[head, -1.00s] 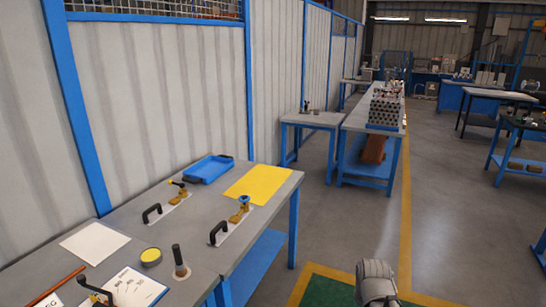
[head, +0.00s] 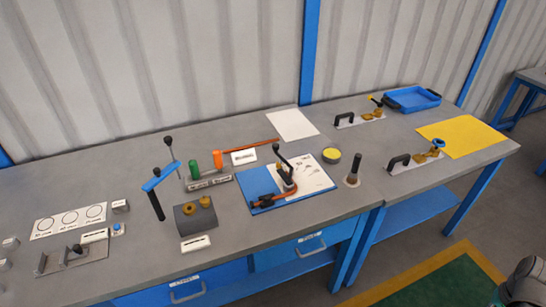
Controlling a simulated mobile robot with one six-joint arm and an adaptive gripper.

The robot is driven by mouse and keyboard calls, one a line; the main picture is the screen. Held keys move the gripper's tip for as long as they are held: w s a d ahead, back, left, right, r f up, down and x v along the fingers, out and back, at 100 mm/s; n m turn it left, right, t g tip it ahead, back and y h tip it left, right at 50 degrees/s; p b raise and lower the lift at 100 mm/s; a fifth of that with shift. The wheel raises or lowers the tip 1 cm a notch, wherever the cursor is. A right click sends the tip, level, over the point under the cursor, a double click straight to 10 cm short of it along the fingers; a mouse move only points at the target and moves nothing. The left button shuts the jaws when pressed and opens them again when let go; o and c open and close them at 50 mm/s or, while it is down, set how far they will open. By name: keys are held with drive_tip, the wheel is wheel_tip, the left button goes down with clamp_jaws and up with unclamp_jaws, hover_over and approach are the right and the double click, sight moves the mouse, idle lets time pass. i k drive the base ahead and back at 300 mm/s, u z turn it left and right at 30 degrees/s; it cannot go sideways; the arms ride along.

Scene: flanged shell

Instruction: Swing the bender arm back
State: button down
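What looks like the bender (head: 288,183) stands on a blue board with a white printed sheet, on the grey workbench (head: 110,165). Its black arm (head: 282,162) rises from the pivot and leans up and to the left, ending in a black knob. A copper-coloured bent tube (head: 268,201) lies at its base; whether it is seated in the bender is too small to tell. A grey rounded part of my arm shows at the bottom right corner, well away from the bender. My gripper's fingers are not in view.
A dark upright handle (head: 353,169) and a yellow-topped round tin (head: 331,155) stand right of the bender. A blue lever with black grips (head: 161,177) stands to its left. A blue tray (head: 412,98) and yellow sheet (head: 462,136) lie farther right. Floor is clear in front.

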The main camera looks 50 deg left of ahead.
sight(283, 159)
drive_tip(key=u, duration=1.85)
drive_tip(key=k, duration=0.65)
drive_tip(key=u, duration=0.2)
drive_tip(key=i, duration=0.65)
drive_tip(key=u, duration=0.35)
